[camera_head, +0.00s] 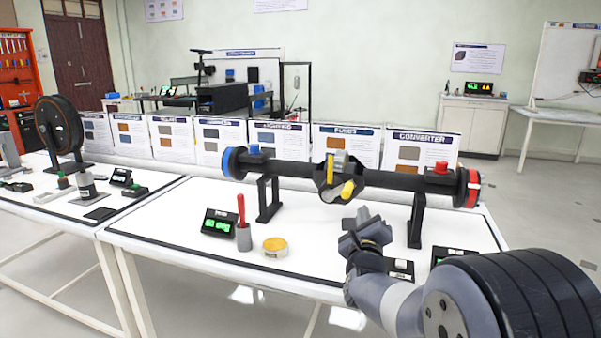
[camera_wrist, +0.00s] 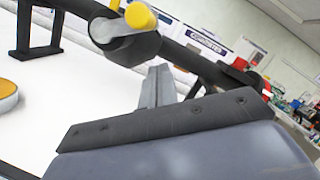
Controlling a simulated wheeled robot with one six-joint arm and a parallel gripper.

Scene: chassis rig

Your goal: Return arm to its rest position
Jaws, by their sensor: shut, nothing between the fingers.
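My gripper (camera_head: 361,219) is in front of the chassis rig, above the white table. In the wrist view its fingers (camera_wrist: 157,88) are together with nothing between them. The rig is a long black axle (camera_head: 388,181) on two black stands, with a blue end at left and a red end at right. Its central housing (camera_head: 341,180) carries yellow parts and lies just beyond the fingers, apart from them as far as I can tell. It also shows in the wrist view (camera_wrist: 127,40). My arm reaches in from the lower right and hides part of the table's front edge.
On the table (camera_head: 160,228) stand a green-lit display (camera_head: 219,223), a red-handled tool in a grey cup (camera_head: 243,236) and a yellow-topped round tin (camera_head: 275,247). Small black devices (camera_head: 400,268) lie near my arm. Poster panels (camera_head: 335,142) line the back. A second table with a black wheel (camera_head: 60,128) stands left.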

